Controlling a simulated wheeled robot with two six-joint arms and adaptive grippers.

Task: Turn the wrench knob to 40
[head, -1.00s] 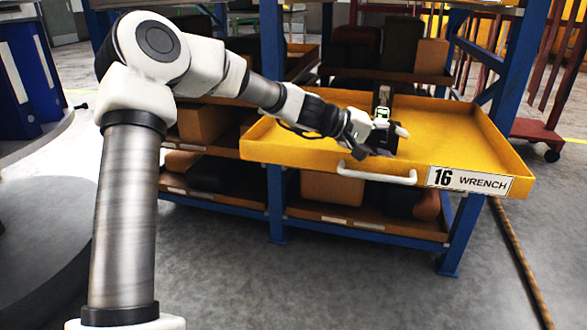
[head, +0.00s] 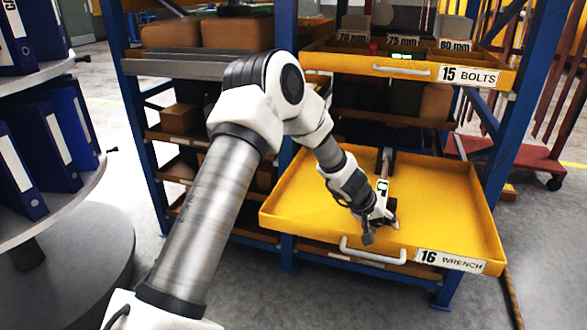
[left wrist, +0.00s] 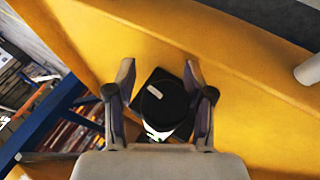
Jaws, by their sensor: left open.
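The wrench (head: 386,163) stands in the yellow drawer labelled 16 WRENCH (head: 450,225), with a small lit display (head: 382,187) on it. My left gripper (head: 382,224) is at its lower end inside the drawer. In the left wrist view the black round knob (left wrist: 166,104) lies between the two open fingers of my left gripper (left wrist: 159,82), with a pale mark on its edge. A dark square block (left wrist: 150,82) lies beyond it. I cannot tell whether a finger touches the knob. The number on the display is too small to read. My right gripper is out of view.
The upper yellow drawer labelled 15 BOLTS (head: 410,70) is above the wrench drawer. The wrench drawer's white handle (head: 372,255) is at its front. A round shelf with blue binders (head: 45,150) stands at the left. The drawer floor right of the wrench is clear.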

